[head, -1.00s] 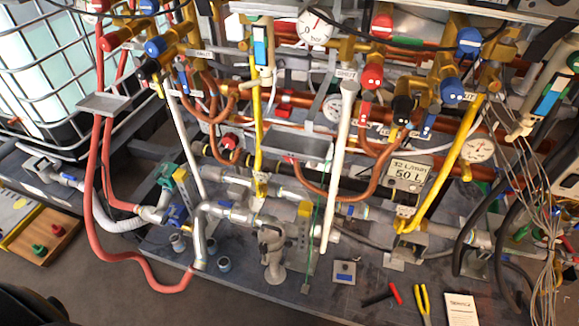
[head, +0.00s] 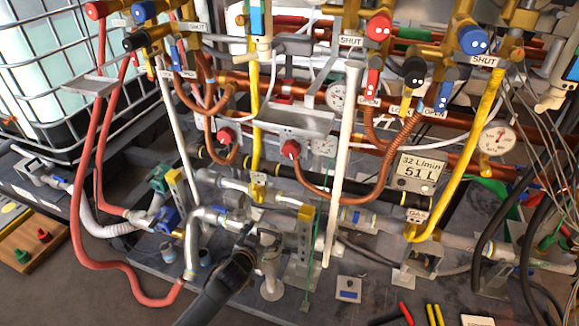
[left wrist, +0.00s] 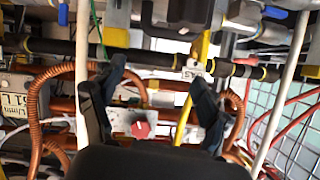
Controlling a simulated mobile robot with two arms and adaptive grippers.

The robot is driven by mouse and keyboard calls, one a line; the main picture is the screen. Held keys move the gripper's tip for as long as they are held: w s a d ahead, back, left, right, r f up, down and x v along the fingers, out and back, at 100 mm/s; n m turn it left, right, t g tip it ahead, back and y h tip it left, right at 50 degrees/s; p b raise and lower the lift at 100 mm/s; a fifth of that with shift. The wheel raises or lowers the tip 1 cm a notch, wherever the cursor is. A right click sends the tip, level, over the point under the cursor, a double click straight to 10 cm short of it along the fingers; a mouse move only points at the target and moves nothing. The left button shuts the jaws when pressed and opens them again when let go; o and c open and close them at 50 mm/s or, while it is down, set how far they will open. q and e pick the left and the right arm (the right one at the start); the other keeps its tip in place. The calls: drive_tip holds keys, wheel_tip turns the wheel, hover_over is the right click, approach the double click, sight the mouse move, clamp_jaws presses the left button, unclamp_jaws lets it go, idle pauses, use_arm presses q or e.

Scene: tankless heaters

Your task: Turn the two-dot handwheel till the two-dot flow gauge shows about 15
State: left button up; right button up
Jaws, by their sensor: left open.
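The digital flow meter (head: 420,172) reads 32 L/min and 51 L. It also shows upside down at the left edge of the left wrist view (left wrist: 15,109). Red (head: 379,27), blue (head: 473,40) and black (head: 413,71) knobs on the right-hand unit seem to bear pale dots. A red handwheel (head: 290,149) sits lower, on a grey fitting; I cannot make out dots on it. A red handwheel (left wrist: 143,129) shows between my fingers in the left wrist view, apparently the same one. My left gripper (head: 262,238) is open and empty, in front of the lower pipes.
Another red handwheel (head: 226,136) is to the left. A white vertical pipe (head: 344,150) and a yellow pipe (head: 470,150) stand to the right. A copper hose (head: 330,198) curves below the handwheel. A round dial (head: 498,137) is at the right.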

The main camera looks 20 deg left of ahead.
use_arm(q)
drive_tip(key=w+r+t+b, duration=0.3)
drive_tip(key=w+r, duration=0.1)
drive_tip(key=r, duration=0.5)
drive_tip(key=t+b, duration=0.2)
approach(290, 152)
use_arm(e)
drive_tip(key=w+v, duration=0.1)
drive_tip(key=v, duration=0.8)
use_arm(q)
drive_tip(key=shift+h, duration=0.3)
drive_tip(key=w, duration=0.2)
drive_tip(key=w+b, duration=0.1)
drive_tip(key=w, duration=0.2)
drive_tip(key=shift+a+r, duration=0.15)
drive_tip(key=shift+r, duration=0.05)
drive_tip(key=w+b, duration=0.1)
drive_tip(key=w, duration=0.3)
drive_tip(key=shift+w+b, duration=0.3)
drive_tip(key=shift+w, duration=0.1)
use_arm(e)
drive_tip(key=w+a+r+t+y, duration=0.1)
drive_tip(key=w+a+t, duration=0.1)
drive_tip(key=w+t, duration=0.2)
drive_tip(key=shift+w+t, duration=0.4)
drive_tip(key=shift+w, duration=1.15)
drive_tip(key=shift+r, duration=0.1)
use_arm(q)
drive_tip(key=c, duration=1.2)
